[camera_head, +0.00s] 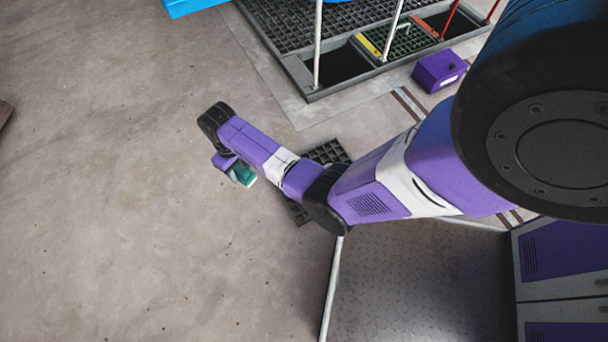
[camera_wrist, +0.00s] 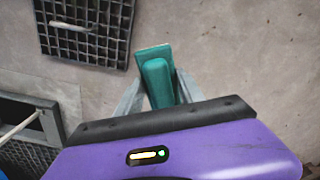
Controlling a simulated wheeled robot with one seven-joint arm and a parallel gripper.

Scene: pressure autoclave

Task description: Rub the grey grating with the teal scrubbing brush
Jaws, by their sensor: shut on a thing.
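The teal scrubbing brush (camera_wrist: 156,80) is held between the two grey fingers of my gripper (camera_wrist: 158,92). It also shows as a small teal piece under my gripper (camera_head: 238,174) in the head view. The dark grey grating (camera_wrist: 110,50) lies on the floor at the upper left of the wrist view, with a light bar handle across it. In the head view the grating (camera_head: 327,151) is partly hidden behind my arm. The brush is beside the grating, over bare floor to its left in the head view; its height cannot be told.
A framed floor pit with large dark grating (camera_head: 300,22) and white posts (camera_head: 318,45) lies at the top. A purple box (camera_head: 438,70) sits near its edge. A metal plate platform (camera_head: 420,285) with a rail is at the lower right.

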